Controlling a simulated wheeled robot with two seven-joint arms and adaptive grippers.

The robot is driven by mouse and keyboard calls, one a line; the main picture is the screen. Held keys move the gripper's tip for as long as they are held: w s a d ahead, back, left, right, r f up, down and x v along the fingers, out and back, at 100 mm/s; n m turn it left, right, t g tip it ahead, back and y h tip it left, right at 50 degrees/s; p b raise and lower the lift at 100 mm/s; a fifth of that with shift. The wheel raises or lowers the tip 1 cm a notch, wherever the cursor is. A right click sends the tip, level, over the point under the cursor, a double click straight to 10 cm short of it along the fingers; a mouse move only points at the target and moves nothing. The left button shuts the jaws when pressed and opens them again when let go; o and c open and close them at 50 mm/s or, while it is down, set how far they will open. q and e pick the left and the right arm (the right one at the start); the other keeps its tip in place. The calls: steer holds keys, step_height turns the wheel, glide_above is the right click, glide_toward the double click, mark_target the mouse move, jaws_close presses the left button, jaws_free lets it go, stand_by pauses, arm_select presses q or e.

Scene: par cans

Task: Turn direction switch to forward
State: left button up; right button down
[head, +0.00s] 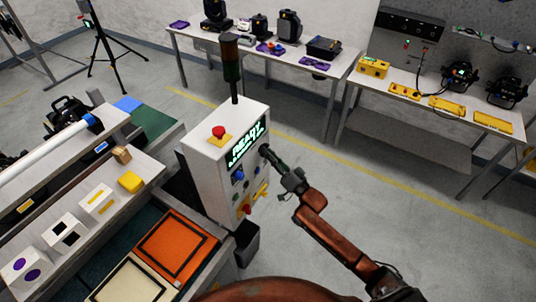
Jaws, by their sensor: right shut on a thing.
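A grey control box (203,165) stands beside the conveyor in the head view. Its slanted front has a lit green display (247,143) reading READY, a blue knob (238,174) and a red and yellow switch (247,209) lower down. My right gripper (266,151) reaches the right edge of this front, beside the display. It is shut on a small dark part there, which I take for the direction switch. The fingers hide most of it, so its pointing direction cannot be read. My left gripper is out of view.
A red stop button (218,132) sits on top of the box and a dark signal tower (232,70) rises behind it. Tables with lamps stand at the back. The floor to the right is clear.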

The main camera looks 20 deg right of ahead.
steer(key=shift+w+d+f+n+g+y+b, duration=0.1)
steer(key=shift+n+g+y+b, duration=1.15)
steer(key=shift+n+b, duration=1.7)
steer(key=shift+w+d+r+n+g+y+b, duration=0.1)
steer(key=shift+n+g+y+b, duration=1.15)
steer(key=shift+n, duration=3.05)
steer(key=shift+f+n+g+y+b, duration=0.1)
steer(key=shift+n+g+y+b, duration=1.05)
steer(key=shift+n+b, duration=1.9)
steer(key=shift+n+y+p, duration=0.45)
steer(key=shift+n+p, duration=0.05)
steer(key=shift+n, duration=0.4)
steer(key=c, duration=1.9)
jaws_free()
steer(key=shift+c, duration=0.2)
